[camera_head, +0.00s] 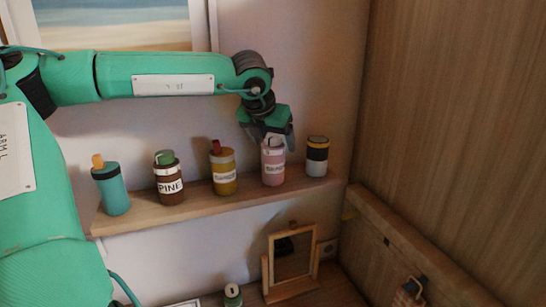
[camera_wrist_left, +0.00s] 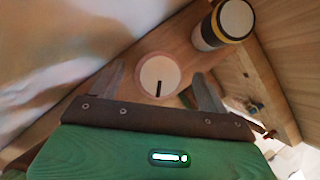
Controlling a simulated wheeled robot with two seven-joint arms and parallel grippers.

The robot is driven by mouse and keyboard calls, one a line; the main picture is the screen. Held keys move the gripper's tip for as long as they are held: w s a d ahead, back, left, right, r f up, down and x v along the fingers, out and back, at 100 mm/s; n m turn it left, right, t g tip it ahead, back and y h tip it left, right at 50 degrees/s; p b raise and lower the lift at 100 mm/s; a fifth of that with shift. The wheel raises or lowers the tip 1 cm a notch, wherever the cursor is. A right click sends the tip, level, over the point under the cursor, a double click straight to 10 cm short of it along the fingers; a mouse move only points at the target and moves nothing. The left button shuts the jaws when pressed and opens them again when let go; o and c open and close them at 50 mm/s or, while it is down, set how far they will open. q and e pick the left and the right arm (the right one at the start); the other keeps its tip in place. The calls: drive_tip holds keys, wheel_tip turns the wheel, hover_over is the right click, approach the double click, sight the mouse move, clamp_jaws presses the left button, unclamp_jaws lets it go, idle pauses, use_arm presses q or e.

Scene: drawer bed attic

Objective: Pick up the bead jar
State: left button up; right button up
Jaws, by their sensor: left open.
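Several jars stand in a row on a wooden shelf (camera_head: 220,205); I cannot read which one is labelled as beads. My left gripper (camera_head: 268,137) comes down from above at a pink jar (camera_head: 273,170) with a pale label. Its fingers are open. In the left wrist view, the pale round lid of the pink jar (camera_wrist_left: 158,74) shows between the two fingers, with a dark slot on top. I cannot tell whether the fingers touch it. My right gripper is not in view.
A white jar with a black and yellow band (camera_head: 317,158) stands close right of the pink one. A mustard jar (camera_head: 222,176), a brown "PINE" jar (camera_head: 169,184) and a teal jar (camera_head: 111,190) stand left. A mirror (camera_head: 290,260) stands below. A wooden wall (camera_head: 450,120) bounds the right.

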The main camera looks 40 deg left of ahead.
use_arm(q)
drive_tip(key=shift+p+x, duration=0.6)
drive_tip(key=shift+x, duration=1)
drive_tip(key=shift+r, duration=0.15)
drive_tip(key=shift+w, duration=0.1)
drive_tip(key=c, duration=1.1)
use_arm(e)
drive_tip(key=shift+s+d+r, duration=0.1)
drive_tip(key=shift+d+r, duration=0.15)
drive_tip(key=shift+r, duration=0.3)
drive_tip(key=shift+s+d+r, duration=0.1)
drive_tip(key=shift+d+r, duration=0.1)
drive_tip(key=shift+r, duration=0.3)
